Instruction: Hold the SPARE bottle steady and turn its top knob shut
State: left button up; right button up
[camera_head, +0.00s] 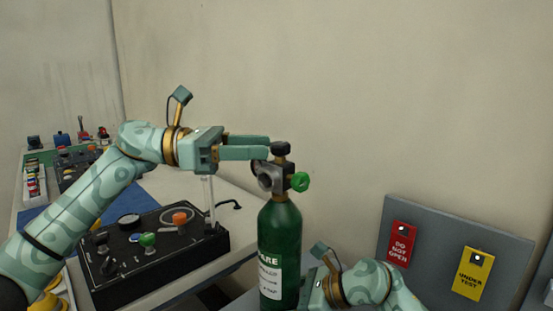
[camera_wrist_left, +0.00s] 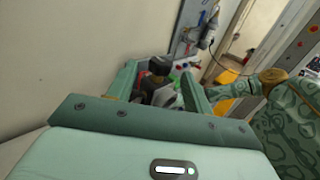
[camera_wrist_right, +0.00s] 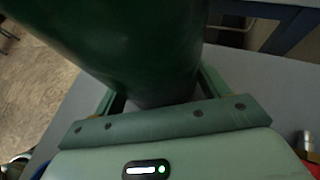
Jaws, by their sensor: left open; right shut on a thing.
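The green SPARE bottle (camera_head: 280,241) stands upright, with a white label partly readable. In the left wrist view the top knob (camera_wrist_left: 159,65) shows between the two fingers; contact cannot be told. My right gripper (camera_wrist_right: 155,100) is shut on the bottle's body (camera_wrist_right: 135,45), low down.
A black control box (camera_head: 155,255) with coloured knobs sits on the bench left of the bottle. A grey panel (camera_head: 452,240) at right carries a red DO NOT OPEN tag (camera_head: 401,243) and a yellow UNDER TEST tag (camera_head: 472,272). The wall behind is bare.

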pick_arm(q)
jog(key=a, duration=0.7)
jog(key=shift+a+f, duration=0.1)
pick_arm(e)
jog(key=o, duration=0.8)
pick_arm(q)
jog(key=shift+w, duration=0.1)
pick_arm(e)
jog(key=shift+o, duration=0.2)
